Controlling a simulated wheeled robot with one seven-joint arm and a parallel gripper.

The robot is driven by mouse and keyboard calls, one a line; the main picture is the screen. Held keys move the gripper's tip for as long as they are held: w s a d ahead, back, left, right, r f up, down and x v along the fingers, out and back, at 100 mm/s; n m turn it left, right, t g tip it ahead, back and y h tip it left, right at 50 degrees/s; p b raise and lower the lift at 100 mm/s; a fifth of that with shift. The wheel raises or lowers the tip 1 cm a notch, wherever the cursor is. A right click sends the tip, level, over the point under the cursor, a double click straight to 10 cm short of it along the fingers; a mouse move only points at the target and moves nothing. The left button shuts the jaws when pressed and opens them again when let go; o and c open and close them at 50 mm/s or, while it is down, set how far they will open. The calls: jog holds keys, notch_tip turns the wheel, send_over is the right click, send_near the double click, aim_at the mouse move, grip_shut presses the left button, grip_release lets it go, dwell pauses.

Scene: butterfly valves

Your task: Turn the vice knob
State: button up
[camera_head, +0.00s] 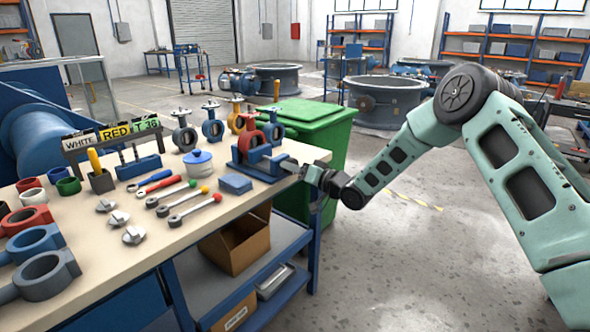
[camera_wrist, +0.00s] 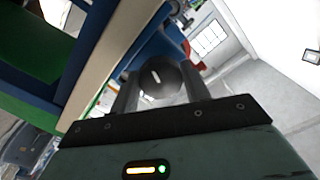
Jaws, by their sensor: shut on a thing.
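The blue vice (camera_head: 263,163) stands at the right edge of the workbench, with a red ring-shaped valve part (camera_head: 250,143) in it. Its round grey knob (camera_wrist: 160,82) shows in the wrist view between the two fingers of my gripper (camera_wrist: 163,84). In the head view my gripper (camera_head: 312,174) reaches in from the right to the end of the vice at the bench edge. The fingers lie on both sides of the knob and are shut on it. The knob itself is mostly hidden by the gripper in the head view.
The workbench (camera_head: 125,275) holds several valve bodies, wrenches with coloured ends (camera_head: 190,205), a blue-lidded pot (camera_head: 198,162) and a small blue block (camera_head: 235,183). A green bin (camera_head: 318,125) stands close behind the gripper. The floor to the right is open.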

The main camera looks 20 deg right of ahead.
jog(key=shift+f, duration=0.2)
jog(key=o, duration=1)
jog(key=shift+r, duration=0.1)
jog(key=v, duration=1.7)
jog(key=shift+s+d, duration=0.15)
jog(key=shift+s, duration=0.05)
